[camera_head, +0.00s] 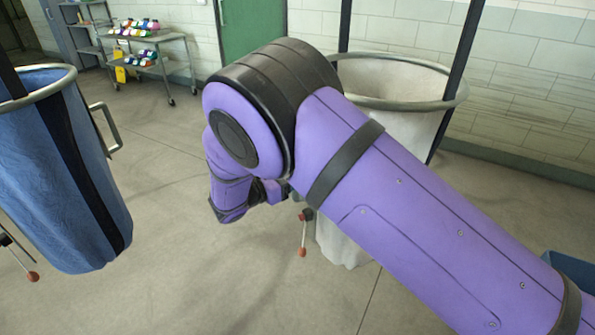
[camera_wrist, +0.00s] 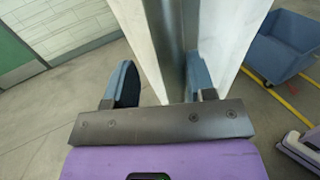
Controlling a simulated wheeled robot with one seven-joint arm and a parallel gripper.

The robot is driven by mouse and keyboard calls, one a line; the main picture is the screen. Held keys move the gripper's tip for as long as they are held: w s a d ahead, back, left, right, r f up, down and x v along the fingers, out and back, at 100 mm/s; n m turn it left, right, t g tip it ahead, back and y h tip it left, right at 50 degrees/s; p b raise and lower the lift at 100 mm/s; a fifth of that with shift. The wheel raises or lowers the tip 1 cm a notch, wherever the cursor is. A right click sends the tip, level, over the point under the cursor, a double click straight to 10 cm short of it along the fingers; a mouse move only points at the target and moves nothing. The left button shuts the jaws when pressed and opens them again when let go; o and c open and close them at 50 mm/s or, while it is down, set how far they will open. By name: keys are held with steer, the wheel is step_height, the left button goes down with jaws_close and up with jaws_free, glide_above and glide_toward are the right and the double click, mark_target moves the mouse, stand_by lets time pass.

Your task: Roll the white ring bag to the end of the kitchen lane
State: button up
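The white ring bag (camera_head: 412,128) hangs from a grey ring on dark upright posts, right of centre in the head view. My purple arm hides much of its middle. A small lever with a reddish knob (camera_head: 302,252) hangs by its lower left. In the wrist view, white cloth (camera_wrist: 232,35) and a grey upright strip fill the space just ahead of the fingers. My gripper (camera_wrist: 161,62) has its two blue-grey fingers spread apart, with part of the white surface and strip between them. I cannot tell whether they touch it. In the head view its fingers are hidden.
A blue ring bag (camera_head: 75,180) with a side handle stands at the left. A cart (camera_head: 150,62) with coloured goods stands by the green door (camera_head: 250,27). Floor between the bags is clear.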

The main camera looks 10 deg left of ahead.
steer(key=v, duration=0.8)
stand_by(0.9)
